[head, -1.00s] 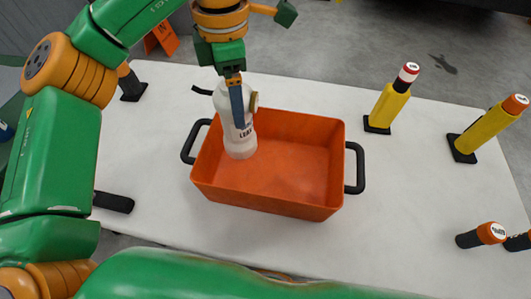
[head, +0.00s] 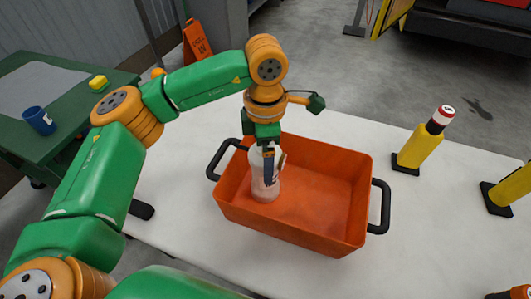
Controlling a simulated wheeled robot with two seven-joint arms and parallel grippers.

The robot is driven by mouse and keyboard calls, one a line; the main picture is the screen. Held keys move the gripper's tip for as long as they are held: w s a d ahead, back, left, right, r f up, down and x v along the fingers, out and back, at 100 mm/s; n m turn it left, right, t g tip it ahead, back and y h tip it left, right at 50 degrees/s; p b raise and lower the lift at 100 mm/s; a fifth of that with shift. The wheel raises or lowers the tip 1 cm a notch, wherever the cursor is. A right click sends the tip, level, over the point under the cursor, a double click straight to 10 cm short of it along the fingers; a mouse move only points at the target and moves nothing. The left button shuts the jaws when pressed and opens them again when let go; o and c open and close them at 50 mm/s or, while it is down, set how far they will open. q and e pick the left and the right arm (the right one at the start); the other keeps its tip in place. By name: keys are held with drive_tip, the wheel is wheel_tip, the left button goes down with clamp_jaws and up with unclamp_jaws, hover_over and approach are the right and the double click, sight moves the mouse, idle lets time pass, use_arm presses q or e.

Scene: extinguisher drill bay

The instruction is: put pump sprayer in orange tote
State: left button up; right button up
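The pump sprayer (head: 259,184) is a pale bottle, upright inside the left part of the orange tote (head: 299,228). I cannot tell whether its base touches the tote floor. My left gripper (head: 270,168) reaches down from above and is shut on the sprayer's upper part, with a dark finger in front of it. The fingers and wrist hide the sprayer's top. The tote is open at the top, with a black handle at each end, and the rest of its floor is bare. My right gripper is not in view.
The tote stands on a white table (head: 185,225). Yellow cylinders on black bases, one here (head: 420,146), stand at the right. A green bench (head: 95,112) at the left holds a blue mug (head: 40,121) and a yellow object (head: 98,82). An orange floor sign (head: 196,42) stands behind.

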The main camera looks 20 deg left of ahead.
use_arm(q)
drive_tip(key=shift+r, duration=0.7)
wheel_tip(320, 180, up, 11)
drive_tip(key=shift+p, duration=0.7)
